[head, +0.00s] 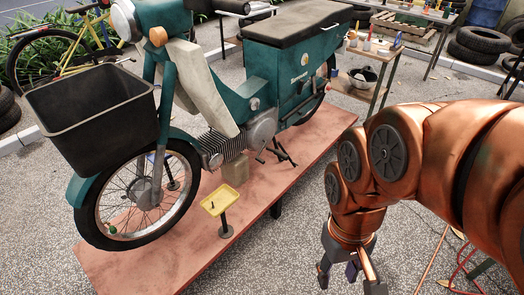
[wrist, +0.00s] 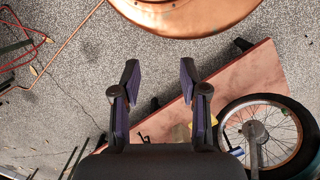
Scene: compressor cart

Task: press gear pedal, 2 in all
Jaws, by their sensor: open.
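A green moped (head: 290,75) stands on a reddish platform (head: 310,165). Dark foot levers (head: 280,153) stick out low on its near side, beside the engine (head: 262,130). I cannot tell for sure which of them is the gear pedal. My gripper (head: 348,279) hangs at the lower right of the head view, to the right of the platform and apart from the moped. In the wrist view my gripper (wrist: 159,72) is open, with nothing between its fingers. The foot levers are not clear in the wrist view.
A black basket (head: 95,100) is on the moped's front. A cluttered work table (head: 375,55) stands behind. Red hose (wrist: 30,50) lies on the gravel ground. Gravel is open around my gripper.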

